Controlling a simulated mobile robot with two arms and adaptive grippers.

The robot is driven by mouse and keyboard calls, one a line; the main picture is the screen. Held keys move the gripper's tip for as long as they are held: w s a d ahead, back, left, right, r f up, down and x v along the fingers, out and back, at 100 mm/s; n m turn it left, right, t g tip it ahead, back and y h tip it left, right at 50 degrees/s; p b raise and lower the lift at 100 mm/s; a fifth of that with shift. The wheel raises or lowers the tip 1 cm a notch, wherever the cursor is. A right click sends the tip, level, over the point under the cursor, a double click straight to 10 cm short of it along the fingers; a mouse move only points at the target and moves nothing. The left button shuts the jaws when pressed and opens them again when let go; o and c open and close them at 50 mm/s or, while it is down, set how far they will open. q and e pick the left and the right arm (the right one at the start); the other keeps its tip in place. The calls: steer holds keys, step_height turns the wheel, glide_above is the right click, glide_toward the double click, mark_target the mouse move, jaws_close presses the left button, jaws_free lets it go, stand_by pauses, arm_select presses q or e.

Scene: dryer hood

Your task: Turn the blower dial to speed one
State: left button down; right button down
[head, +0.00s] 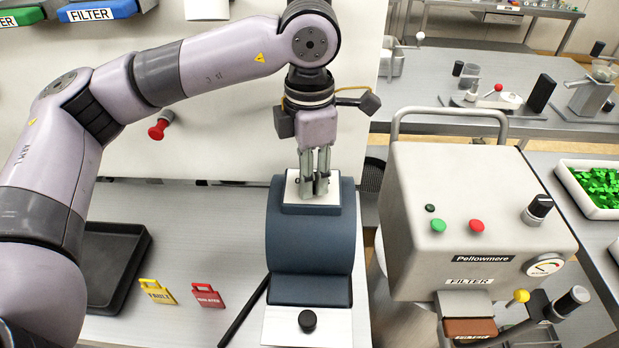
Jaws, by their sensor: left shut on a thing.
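The dark blue dryer hood (311,240) stands on the bench at the centre, with a white plate (291,190) on its top. My left gripper (314,190) points straight down at this plate. Its fingers are close together, shut on the small blower dial there. The fingers hide nearly all of the dial, so its pointer and any speed marks cannot be read. A black round knob (308,321) sits on a white panel at the hood's front. My right gripper is not in view.
A Pellowmere machine (470,190) with buttons and a gauge stands to the right. A black tray (112,265), a yellow tag (157,291) and a red tag (207,295) are on the left. A red knob (157,131) projects from the back panel. A green-filled tray (564,175) is far right.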

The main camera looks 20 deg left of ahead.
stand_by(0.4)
arm_select(q)
steer(key=c, duration=1.3)
jaws_free()
step_height(320, 180, up, 12)
steer(key=shift+r, duration=0.1)
